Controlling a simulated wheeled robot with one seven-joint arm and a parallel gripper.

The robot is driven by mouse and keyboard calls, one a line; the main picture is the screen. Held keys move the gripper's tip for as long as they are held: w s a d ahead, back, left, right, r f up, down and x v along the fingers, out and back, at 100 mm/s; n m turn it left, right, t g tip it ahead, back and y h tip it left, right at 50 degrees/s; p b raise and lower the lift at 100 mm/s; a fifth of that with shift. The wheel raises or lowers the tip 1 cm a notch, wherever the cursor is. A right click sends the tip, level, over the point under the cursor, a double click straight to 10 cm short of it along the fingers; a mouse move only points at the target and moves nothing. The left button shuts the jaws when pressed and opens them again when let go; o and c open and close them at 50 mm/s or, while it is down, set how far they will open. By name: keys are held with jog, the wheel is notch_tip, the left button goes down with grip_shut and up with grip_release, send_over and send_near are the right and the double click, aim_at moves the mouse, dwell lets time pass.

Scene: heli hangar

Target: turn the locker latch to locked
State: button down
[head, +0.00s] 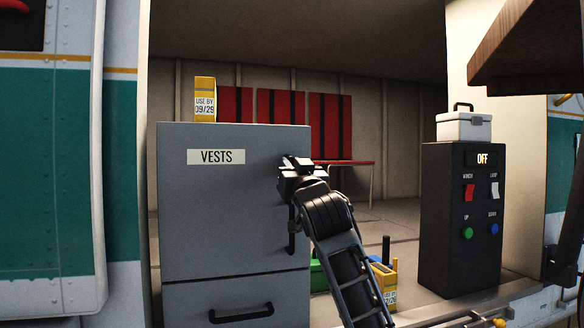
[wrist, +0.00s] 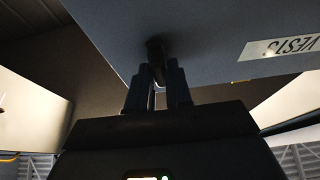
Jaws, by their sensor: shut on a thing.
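The grey locker (head: 215,215) with the "VESTS" label (head: 216,157) stands left of centre in the head view. My gripper (head: 290,170) is at the upper right of the locker's front, and my arm hides most of what it holds. In the wrist view my gripper (wrist: 158,92) has its two fingers shut on the dark latch (wrist: 155,50), which sticks out from the locker face (wrist: 205,35). The latch's exact angle is hard to tell in the dark. A dark vertical handle (head: 291,230) shows on the door below my gripper.
A yellow box (head: 205,99) stands on the locker. A drawer handle (head: 241,313) juts out below the door. A black control box (head: 462,220) carrying a white case (head: 464,125) stands at the right. A brown overhang (head: 530,55) juts in at the upper right. Yellow and green items sit behind my arm.

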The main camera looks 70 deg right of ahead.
jog(key=shift+n, duration=0.4)
jog(key=n+t+y+b, duration=0.1)
jog(key=n, duration=0.2)
jog(key=n+t+y, duration=0.1)
jog(key=n, duration=0.2)
jog(key=shift+f+y+b, duration=0.1)
jog(key=shift+y+b, duration=0.3)
jog(key=n+y+b, duration=0.1)
jog(key=n, duration=0.2)
jog(key=n+t+y+b, duration=0.1)
jog(key=n+y, duration=0.1)
jog(key=n, duration=0.1)
jog(key=shift+n+b, duration=0.3)
jog(key=n+y+b, duration=0.2)
jog(key=n, duration=0.3)
jog(key=shift+d, duration=0.1)
jog(key=shift+n+g+y+b, duration=0.45)
jog(key=shift+n+g, duration=0.35)
jog(key=shift+n, duration=1.1)
jog(key=c, duration=1.1)
grip_release()
